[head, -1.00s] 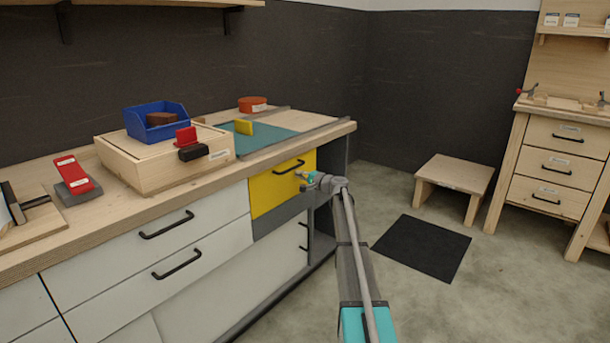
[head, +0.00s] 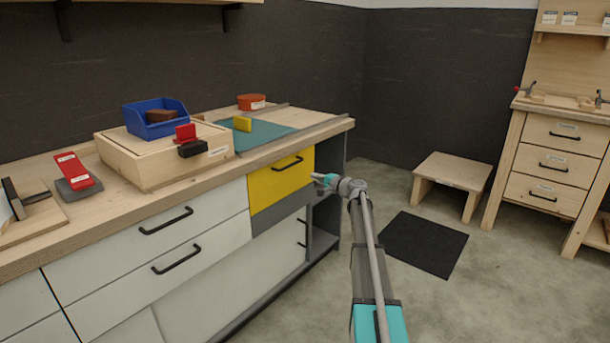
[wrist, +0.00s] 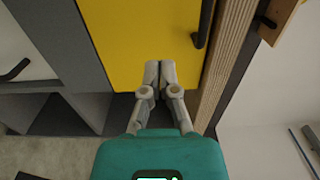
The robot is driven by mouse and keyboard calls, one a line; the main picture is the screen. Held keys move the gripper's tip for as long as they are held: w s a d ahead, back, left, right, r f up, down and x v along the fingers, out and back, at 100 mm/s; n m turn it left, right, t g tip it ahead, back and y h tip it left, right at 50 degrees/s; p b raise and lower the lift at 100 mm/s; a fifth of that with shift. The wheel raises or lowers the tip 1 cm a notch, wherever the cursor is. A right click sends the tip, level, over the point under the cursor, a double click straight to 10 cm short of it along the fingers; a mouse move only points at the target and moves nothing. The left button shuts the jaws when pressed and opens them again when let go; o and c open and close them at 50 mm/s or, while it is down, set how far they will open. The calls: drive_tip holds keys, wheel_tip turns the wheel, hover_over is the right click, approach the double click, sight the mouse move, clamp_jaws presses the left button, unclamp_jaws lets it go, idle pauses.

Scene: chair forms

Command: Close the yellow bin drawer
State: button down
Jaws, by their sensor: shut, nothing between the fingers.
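The yellow bin drawer (head: 277,190) is at the right end of the workbench, under the countertop, with a black bar handle (head: 288,163). Its front looks flush or nearly flush with the white drawers beside it. My gripper (head: 320,179) is just right of the yellow front in the head view, its fingers pointing left. In the wrist view my gripper (wrist: 160,68) is shut and empty, fingertips together in front of the yellow face (wrist: 135,35). The handle (wrist: 203,25) lies to the right of the fingertips there. I cannot tell whether the fingertips touch the face.
A wooden box (head: 150,165) with a blue bin (head: 152,117) stands on the countertop (head: 110,224). White drawers (head: 160,235) are left of the yellow one. The floor right of my arm holds a black mat (head: 424,244) and a low stool (head: 453,172).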

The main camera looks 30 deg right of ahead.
drive_tip(key=shift+v, duration=2.8)
drive_tip(key=shift+a, duration=0.1)
drive_tip(key=s+a+f+n+g, duration=0.3)
drive_tip(key=s+a, duration=0.1)
drive_tip(key=a, duration=0.5)
drive_tip(key=s+a+f+n+g, duration=0.2)
drive_tip(key=s+a+f+g, duration=0.15)
drive_tip(key=a, duration=0.55)
drive_tip(key=s+a+f+n+g, duration=0.3)
drive_tip(key=s+a+f, duration=0.1)
drive_tip(key=a, duration=0.6)
drive_tip(key=s+a+f+n+g+h+p, duration=0.15)
drive_tip(key=s+a, duration=0.25)
drive_tip(key=s, duration=0.4)
drive_tip(key=s+a+f+n+g+h, duration=0.2)
drive_tip(key=s+a+f+g+h, duration=0.1)
drive_tip(key=s, duration=0.5)
drive_tip(key=s+a+f+n+g+h, duration=0.2)
drive_tip(key=s+a+h, duration=0.15)
drive_tip(key=s, duration=0.55)
wheel_tip(320, 180, up, 38)
drive_tip(key=p, duration=3.8)
drive_tip(key=shift+w+a+y, duration=0.15)
drive_tip(key=shift+w+y, duration=0.15)
drive_tip(key=shift+w, duration=0.15)
